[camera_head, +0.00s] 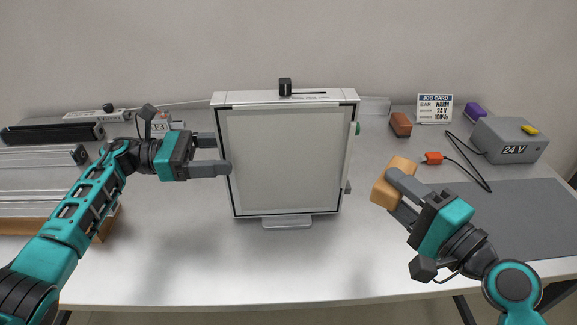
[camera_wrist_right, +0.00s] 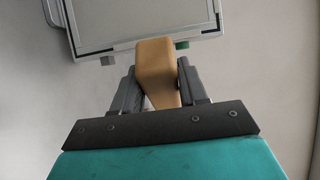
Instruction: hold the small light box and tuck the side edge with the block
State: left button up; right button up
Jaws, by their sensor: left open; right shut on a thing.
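The small light box (camera_head: 285,160) stands upright in the middle of the table, with a pale grey panel in a dark-edged frame. Its lower corner also shows in the right wrist view (camera_wrist_right: 105,20). My left gripper (camera_head: 222,155) is open at the box's left side, its fingers by the left edge; I cannot tell whether they touch it. My right gripper (camera_head: 392,192) is shut on the tan block (camera_head: 391,181), to the right of the box and apart from it. The block (camera_wrist_right: 156,68) shows between the fingers in the right wrist view. A small green piece (camera_head: 357,128) shows on the box's right edge.
A grey mat (camera_head: 530,215) lies in front. Metal profiles (camera_head: 40,160) lie at left. The front middle is clear.

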aim_at(248, 152)
pick_arm(q)
jog(key=shift+d, duration=2.85)
jog(key=shift+c, duration=1)
jog(key=c, duration=1)
